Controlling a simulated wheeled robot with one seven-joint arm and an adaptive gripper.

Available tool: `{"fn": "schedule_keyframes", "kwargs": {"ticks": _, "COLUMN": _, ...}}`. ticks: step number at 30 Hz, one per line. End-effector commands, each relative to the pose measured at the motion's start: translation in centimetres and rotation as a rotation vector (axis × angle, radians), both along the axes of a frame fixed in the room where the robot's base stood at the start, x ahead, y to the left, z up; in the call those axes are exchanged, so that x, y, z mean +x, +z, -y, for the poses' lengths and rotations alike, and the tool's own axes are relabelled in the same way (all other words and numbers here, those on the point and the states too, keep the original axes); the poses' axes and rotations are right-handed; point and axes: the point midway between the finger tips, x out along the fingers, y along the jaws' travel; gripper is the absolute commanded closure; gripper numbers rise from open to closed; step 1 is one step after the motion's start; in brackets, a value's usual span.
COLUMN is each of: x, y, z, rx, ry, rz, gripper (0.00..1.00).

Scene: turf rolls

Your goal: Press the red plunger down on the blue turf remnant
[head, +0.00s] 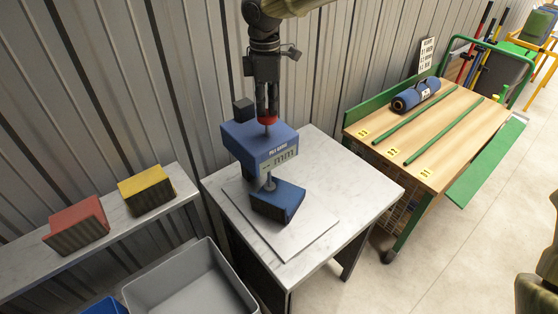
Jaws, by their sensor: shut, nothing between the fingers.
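The blue pile gauge (243,139) stands on a small marble-topped table, with a display marked "mm" on its front. The red plunger (267,120) is at the top of the gauge. My gripper (268,116) is shut and points down directly over the plunger, with its fingertips at the red cap; I cannot tell whether they touch. The blue turf remnant (279,200) lies on the gauge's pale base plate (309,232). The gauge's metal foot (269,183) is at the remnant's upper edge and appears to meet it.
A shelf at left holds a red remnant (77,224) and a yellow remnant (147,190). A grey bin (185,278) stands below. A wooden bench (441,128) at right bears green rails and a blue roll (416,95). A corrugated wall is close behind.

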Motion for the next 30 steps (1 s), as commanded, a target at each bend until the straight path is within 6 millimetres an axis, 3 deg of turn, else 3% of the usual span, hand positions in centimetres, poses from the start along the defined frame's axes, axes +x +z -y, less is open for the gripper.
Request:
{"fn": "schedule_keyframes", "kwargs": {"ticks": 14, "x": 0.0, "y": 0.1, "z": 0.0, "rx": 0.0, "ry": 0.0, "rz": -0.001, "gripper": 1.0}}
{"fn": "schedule_keyframes", "kwargs": {"ticks": 30, "x": 0.0, "y": 4.6, "z": 0.0, "rx": -0.001, "ry": 0.0, "rz": 0.0, "gripper": 1.0}}
